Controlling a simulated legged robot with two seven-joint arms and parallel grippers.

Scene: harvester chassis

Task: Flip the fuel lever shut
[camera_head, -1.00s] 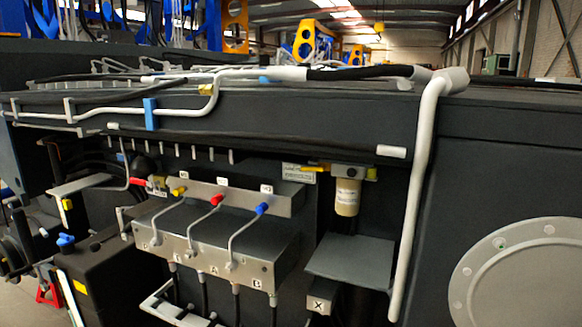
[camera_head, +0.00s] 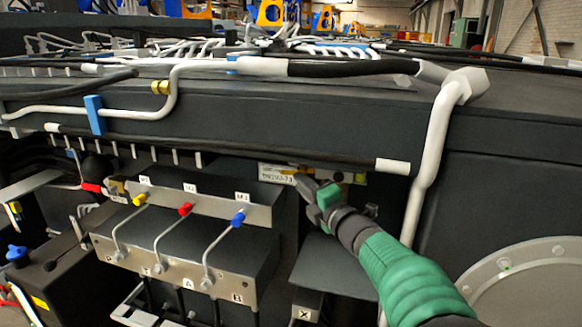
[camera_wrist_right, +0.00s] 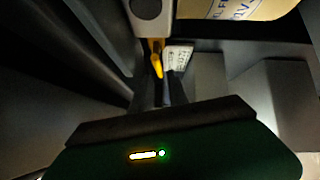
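The fuel lever is a small yellow lever (camera_head: 289,172) under the chassis beam, beside a white label plate (camera_head: 272,175). In the right wrist view the yellow lever (camera_wrist_right: 157,60) points down towards my fingertips, with the label plate (camera_wrist_right: 179,58) to its right. My right gripper (camera_head: 302,182) has its tips close to the lever, just below and to its right. Its fingers (camera_wrist_right: 162,92) look close together in the wrist view; the gap, and any contact with the lever, are unclear. My left gripper is in neither view.
The pale filter (camera_wrist_right: 236,8) is near the fingers in the wrist view; my arm hides it in the head view. A valve block (camera_head: 170,265) with red, yellow and blue-tipped levers stands left. A white pipe (camera_head: 430,165) runs down on the right.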

